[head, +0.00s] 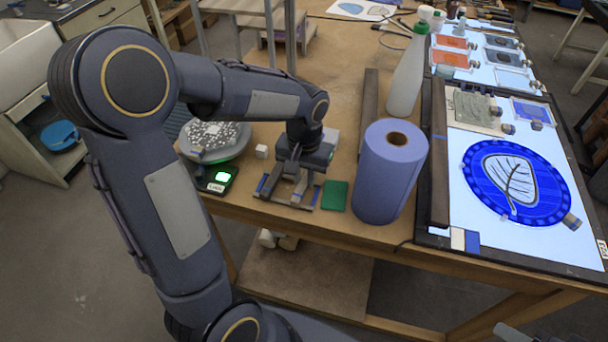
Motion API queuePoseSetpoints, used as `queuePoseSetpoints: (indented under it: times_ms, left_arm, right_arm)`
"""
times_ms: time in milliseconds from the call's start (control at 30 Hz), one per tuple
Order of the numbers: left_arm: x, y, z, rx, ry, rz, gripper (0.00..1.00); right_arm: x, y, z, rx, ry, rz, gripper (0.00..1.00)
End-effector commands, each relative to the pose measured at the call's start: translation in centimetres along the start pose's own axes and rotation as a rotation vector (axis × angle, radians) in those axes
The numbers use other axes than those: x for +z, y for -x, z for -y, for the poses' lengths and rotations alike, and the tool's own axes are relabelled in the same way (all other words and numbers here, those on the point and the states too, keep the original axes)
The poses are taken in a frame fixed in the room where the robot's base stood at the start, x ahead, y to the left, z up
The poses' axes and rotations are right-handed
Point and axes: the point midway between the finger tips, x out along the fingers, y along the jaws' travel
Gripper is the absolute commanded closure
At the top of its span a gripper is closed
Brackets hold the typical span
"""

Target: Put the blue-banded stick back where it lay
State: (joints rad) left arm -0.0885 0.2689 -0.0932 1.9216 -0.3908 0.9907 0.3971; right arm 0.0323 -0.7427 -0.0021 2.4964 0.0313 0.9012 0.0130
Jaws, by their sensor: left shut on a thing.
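My left gripper (288,190) reaches down over the near left part of the wooden table. It is shut on a thin stick, low over a small grey rest (297,205). Blue marks show at the left of the rest and at its right side. The fingers and wrist hide much of the stick, so I cannot tell whether it touches the rest. I cannot make out my right gripper in this view.
A green pad (335,196) and a blue paper roll (391,172) stand close right of the rest. A small white cube (262,151), a scale with a green display (217,180) and a round speckled plate (214,140) are left. A lit panel holds a blue leaf disc (516,184).

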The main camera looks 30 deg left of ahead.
Motion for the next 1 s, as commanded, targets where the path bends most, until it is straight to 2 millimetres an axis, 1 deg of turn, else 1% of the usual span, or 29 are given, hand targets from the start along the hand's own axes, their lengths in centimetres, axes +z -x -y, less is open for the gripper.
queuePoseSetpoints:
  times_ms: [467,500,600,700,1000]
  left_arm:
    - [0.00,-0.54,0.00,0.000,0.000,0.000,1.00]
    - [0.00,-0.54,0.00,0.000,0.000,0.000,0.79]
    - [0.00,-0.51,0.00,0.000,0.000,0.000,0.66]
    - [0.00,-0.51,0.00,0.000,0.000,0.000,0.55]
    - [-0.03,-0.23,0.00,0.000,0.000,-0.001,0.55]
  right_arm:
    - [0.18,-0.35,-0.16,0.000,0.000,0.000,0.55]
    - [0.18,-0.35,-0.16,0.000,0.000,0.000,0.55]
    - [0.16,-0.32,-0.15,0.000,0.000,0.000,0.55]
    - [0.16,-0.32,-0.15,0.000,0.000,0.000,0.55]
    - [0.17,-0.34,-0.16,0.000,0.000,0.000,0.55]
